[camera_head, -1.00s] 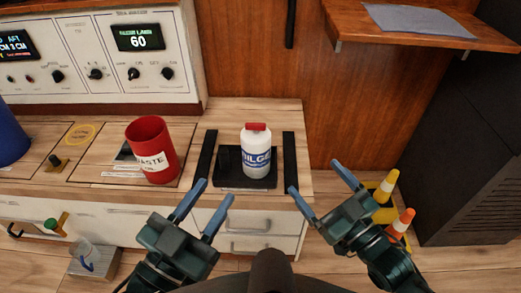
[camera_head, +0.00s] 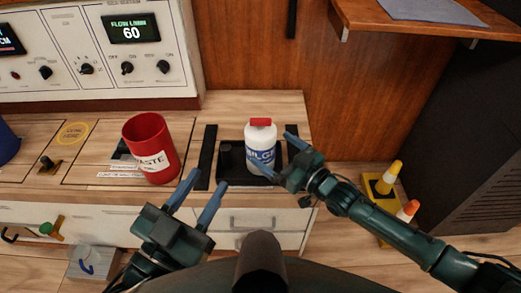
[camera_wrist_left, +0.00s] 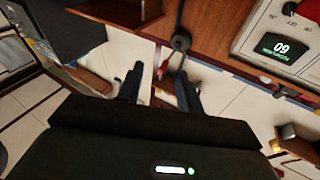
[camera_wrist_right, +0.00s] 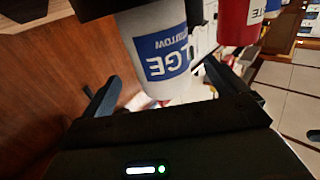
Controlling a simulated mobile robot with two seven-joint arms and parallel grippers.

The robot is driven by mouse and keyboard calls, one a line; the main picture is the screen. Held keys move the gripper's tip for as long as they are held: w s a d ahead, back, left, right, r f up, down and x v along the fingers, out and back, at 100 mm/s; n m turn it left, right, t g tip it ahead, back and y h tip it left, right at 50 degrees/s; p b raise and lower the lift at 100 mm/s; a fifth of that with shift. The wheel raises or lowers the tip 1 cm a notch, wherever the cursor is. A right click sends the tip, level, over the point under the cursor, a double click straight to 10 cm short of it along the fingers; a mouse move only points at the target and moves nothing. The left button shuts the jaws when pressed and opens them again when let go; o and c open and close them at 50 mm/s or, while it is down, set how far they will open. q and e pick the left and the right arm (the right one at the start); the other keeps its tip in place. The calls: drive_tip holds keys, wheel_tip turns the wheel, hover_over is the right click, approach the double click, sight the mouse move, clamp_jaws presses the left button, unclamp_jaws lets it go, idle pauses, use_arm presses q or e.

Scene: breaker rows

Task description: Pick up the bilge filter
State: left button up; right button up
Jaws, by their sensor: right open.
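The bilge filter (camera_head: 260,146) is a white bottle with a red cap and a blue label. It stands upright on a black tray (camera_head: 235,178) on the wooden counter. My right gripper (camera_head: 272,150) is open at the filter's right front side, with its fingers apart near the body. The right wrist view shows the filter (camera_wrist_right: 163,45) large, just beyond the open fingers and roughly between them. I cannot tell whether the fingers touch it. My left gripper (camera_head: 207,180) is open and empty in front of the counter, left of the filter. It also shows open in the left wrist view (camera_wrist_left: 158,75).
A red waste cup (camera_head: 151,150) stands left of the tray. Black strips flank the tray. A control panel (camera_head: 90,50) is behind at left, a wooden shelf (camera_head: 440,22) at upper right.

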sight(261, 119)
drive_tip(key=b+x, duration=0.2)
drive_tip(key=x, duration=0.3)
drive_tip(key=shift+a+f, duration=0.1)
drive_tip(key=shift+f, duration=0.05)
drive_tip(key=shift+w+a+b, duration=0.15)
drive_tip(key=shift+a+b, duration=0.05)
drive_tip(key=shift+b, duration=0.1)
drive_tip(key=c, duration=1.4)
drive_tip(key=shift+r, duration=0.25)
drive_tip(key=shift+c, duration=0.5)
drive_tip(key=shift+r, duration=0.25)
wheel_tip(261, 119, up, 4)
drive_tip(key=p, duration=0.2)
drive_tip(key=shift+r+p, duration=0.25)
drive_tip(key=shift+p, duration=0.15)
wheel_tip(261, 119, up, 4)
drive_tip(key=shift+p, duration=0.85)
drive_tip(key=shift+r, duration=0.5)
use_arm(q)
drive_tip(key=shift+w+a+m+y, duration=0.1)
drive_tip(key=shift+a+m+y, duration=0.2)
drive_tip(key=shift+a, duration=0.05)
drive_tip(key=shift+f, duration=0.1)
use_arm(e)
drive_tip(key=shift+f, duration=0.1)
